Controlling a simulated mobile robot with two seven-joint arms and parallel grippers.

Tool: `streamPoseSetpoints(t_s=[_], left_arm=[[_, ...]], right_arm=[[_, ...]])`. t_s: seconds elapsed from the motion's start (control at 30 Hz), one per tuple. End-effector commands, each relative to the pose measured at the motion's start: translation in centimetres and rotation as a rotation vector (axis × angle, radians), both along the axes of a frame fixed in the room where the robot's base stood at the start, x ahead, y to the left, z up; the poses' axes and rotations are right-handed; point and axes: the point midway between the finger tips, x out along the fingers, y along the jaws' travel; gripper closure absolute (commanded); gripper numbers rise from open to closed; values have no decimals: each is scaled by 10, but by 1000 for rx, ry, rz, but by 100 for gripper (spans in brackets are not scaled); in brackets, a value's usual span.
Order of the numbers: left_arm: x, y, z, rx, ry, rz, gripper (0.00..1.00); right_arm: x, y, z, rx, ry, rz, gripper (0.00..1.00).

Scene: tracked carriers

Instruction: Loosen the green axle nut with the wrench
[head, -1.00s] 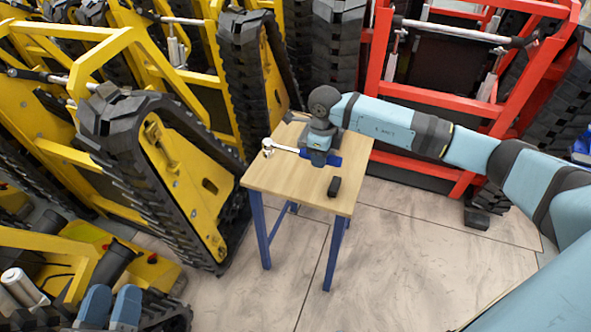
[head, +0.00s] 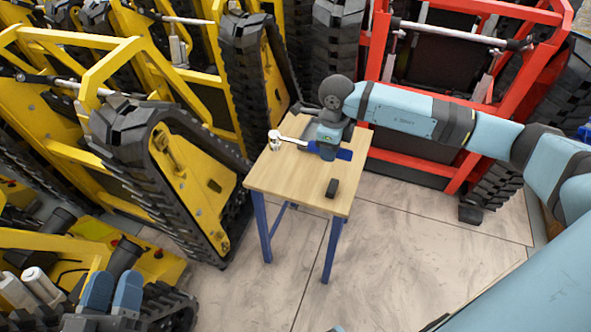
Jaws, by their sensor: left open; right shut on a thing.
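The wrench (head: 289,140) is a silver bar with a rounded head at its left end. It shows over the wooden table; I cannot tell whether it touches the top. My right gripper (head: 312,147), with blue fingers, is shut on the wrench's right end and hides that part. My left gripper (head: 113,290) is at the bottom left, its two blue fingers apart and empty, in front of a yellow tracked carrier (head: 190,180). I cannot make out the green axle nut; it is hidden or too small to tell.
Yellow carriers with black tracks crowd the left. A red carrier frame (head: 470,100) stands behind my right arm. The pale floor (head: 420,260) right of the table is clear.

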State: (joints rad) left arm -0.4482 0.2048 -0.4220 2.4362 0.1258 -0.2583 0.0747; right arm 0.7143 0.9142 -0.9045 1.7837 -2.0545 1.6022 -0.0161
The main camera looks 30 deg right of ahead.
Motion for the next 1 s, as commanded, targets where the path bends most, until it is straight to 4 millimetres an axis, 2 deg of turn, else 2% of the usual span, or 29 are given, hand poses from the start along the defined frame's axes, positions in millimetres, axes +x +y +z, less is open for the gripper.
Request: streamPoseSetpoints(t_s=[0.1,0.37,0.7,0.83,1.0], left_arm=[[0,0,8,0,0,0,57],[0,0,14,0,0,0,57],[0,0,13,0,0,0,57],[0,0,12,0,0,0,57],[0,0,12,0,0,0,57]], right_arm=[[-26,-1,2,-1,2,2,100],[-77,0,2,-1,1,3,100],[-142,0,-1,-1,1,2,100],[-156,0,0,1,-1,1,100],[-158,0,1,1,-2,0,100]])
